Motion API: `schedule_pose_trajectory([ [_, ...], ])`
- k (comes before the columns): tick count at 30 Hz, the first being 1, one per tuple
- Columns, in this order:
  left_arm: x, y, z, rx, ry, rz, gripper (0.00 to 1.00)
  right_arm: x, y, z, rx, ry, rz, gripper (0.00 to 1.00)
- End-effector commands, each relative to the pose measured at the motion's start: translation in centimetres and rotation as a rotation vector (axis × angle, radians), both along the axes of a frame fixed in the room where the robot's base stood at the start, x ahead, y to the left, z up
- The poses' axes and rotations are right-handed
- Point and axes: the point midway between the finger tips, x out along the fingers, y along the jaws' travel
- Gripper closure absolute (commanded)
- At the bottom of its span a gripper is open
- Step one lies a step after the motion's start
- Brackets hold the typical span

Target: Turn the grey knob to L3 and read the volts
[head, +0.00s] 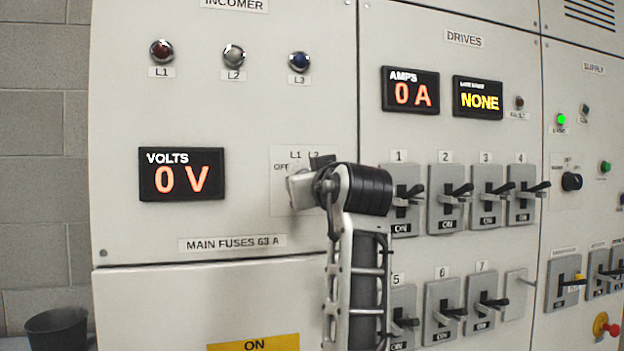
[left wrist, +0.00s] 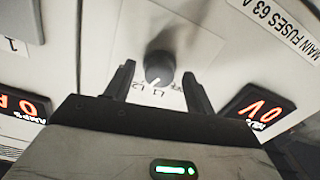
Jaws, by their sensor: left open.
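The grey knob (left wrist: 160,68) sits on its plate (head: 283,215) of the incomer panel. In the left wrist view it lies between the two dark fingers of my left gripper (left wrist: 158,72), with space on both sides. The gripper is open. Labels L1 and L2 show beside the knob; its white mark points towards them, but I cannot tell exactly which. In the head view my left gripper (head: 304,184) and arm cover the knob and the L3 position. The volts display (head: 182,174) reads 0 V. My right gripper is not in view.
Lamps L1 (head: 162,51), L2 (head: 233,55) and L3 (head: 299,61) are above. The amps display (head: 410,91) reads 0 A. Several drive switches (head: 447,199) stand close to the right of my arm. A dark bin (head: 57,329) is at lower left.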

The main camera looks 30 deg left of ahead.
Motion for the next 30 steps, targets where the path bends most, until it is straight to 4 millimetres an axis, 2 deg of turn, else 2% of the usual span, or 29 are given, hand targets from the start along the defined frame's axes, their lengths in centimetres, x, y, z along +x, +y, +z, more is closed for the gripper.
schedule_pose_trajectory([
  [8, 0.1, 0.1, 0.0, 0.000, -0.001, 0.000, 0.45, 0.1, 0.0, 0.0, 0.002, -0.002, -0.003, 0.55],
  [12, 0.1, 0.1, 0.0, 0.000, 0.000, 0.000, 0.84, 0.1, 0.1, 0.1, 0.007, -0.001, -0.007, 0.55],
  [13, 0.1, 0.1, 0.0, 0.000, 0.000, 0.000, 0.90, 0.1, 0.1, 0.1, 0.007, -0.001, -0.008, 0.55],
  [23, 0.1, 0.1, 0.1, 0.021, 0.025, 0.001, 0.90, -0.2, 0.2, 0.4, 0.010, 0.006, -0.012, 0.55],
  [30, 0.0, 0.1, 0.2, 0.107, 0.127, 0.001, 0.90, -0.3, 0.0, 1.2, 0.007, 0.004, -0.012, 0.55],
])
